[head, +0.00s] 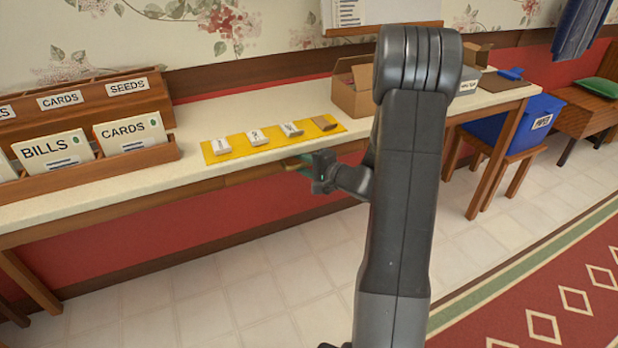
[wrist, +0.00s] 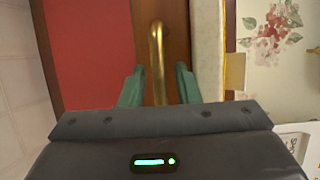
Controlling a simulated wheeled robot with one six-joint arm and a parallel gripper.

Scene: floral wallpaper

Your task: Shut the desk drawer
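The desk (head: 205,185) has a pale top and a brown wooden front. Its drawer front (head: 245,174) shows below the desk edge, partly hidden by my arm; how far it stands out is unclear in the head view. In the wrist view the wooden drawer front (wrist: 177,45) bears a curved brass handle (wrist: 157,50). My gripper (wrist: 160,72) is open, with its two green fingers on either side of the handle and gaps showing between. In the head view my gripper (head: 304,164) is at the desk's front edge.
On the desk are a yellow mat (head: 225,153) with several small packets, a wooden card rack (head: 155,158) at left and an open cardboard box (head: 345,98). A blue bin (head: 515,128) sits on a stool at right. The tiled floor before the desk is clear.

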